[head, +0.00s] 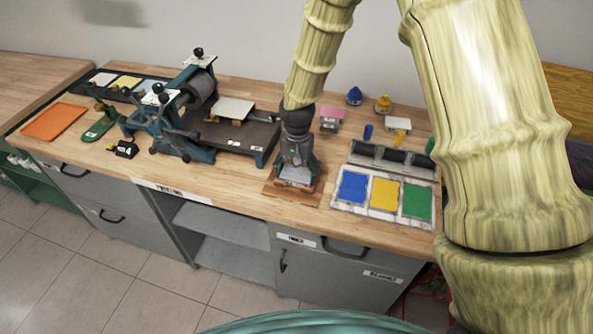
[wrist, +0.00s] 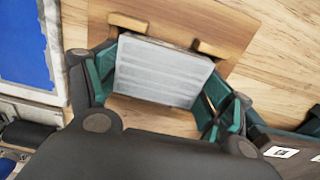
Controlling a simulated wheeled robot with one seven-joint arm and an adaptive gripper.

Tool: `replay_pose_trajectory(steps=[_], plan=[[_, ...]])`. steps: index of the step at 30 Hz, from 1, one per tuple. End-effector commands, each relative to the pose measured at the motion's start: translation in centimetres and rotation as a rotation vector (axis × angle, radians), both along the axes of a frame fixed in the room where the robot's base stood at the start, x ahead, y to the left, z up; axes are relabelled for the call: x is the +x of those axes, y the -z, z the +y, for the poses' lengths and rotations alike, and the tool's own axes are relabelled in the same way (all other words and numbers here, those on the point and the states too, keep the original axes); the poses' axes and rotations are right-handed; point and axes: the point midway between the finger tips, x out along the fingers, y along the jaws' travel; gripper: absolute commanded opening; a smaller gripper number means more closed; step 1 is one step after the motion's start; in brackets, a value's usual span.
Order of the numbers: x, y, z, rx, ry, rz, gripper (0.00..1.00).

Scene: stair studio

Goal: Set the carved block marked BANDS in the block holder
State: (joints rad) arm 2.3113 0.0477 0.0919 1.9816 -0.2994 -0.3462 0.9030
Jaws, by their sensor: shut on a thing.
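The carved block (wrist: 163,72) has a pale face with parallel stripes, like the BANDS pattern; no written label is readable. My gripper (wrist: 160,88) is shut on it, with a teal finger at either side. In the head view my gripper (head: 298,163) points down with the block (head: 296,175) low over the block holder. The holder is a brown wooden board (head: 276,190) near the bench front. In the wrist view the board (wrist: 152,117) has two small wooden stops, beside the block's far edge. I cannot tell whether the block rests on the board.
An ink tray (head: 340,205) with blue, yellow and green pads and rollers lies to the right. A printing press (head: 190,120) stands left. A pink-topped block (head: 331,117), a white-topped block (head: 397,124) and blue and yellow containers sit behind.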

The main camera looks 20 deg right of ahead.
Motion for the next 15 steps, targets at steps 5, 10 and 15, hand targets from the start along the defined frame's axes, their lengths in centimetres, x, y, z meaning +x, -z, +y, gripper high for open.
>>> replay_pose_trajectory(steps=[5, 10, 15], plan=[[0.01, -0.02, -0.01, 0.000, 0.000, 0.000, 0.55], [0.01, -0.03, -0.01, 0.000, 0.000, 0.000, 0.94], [0.01, -0.02, -0.01, 0.000, 0.000, 0.000, 1.00]])
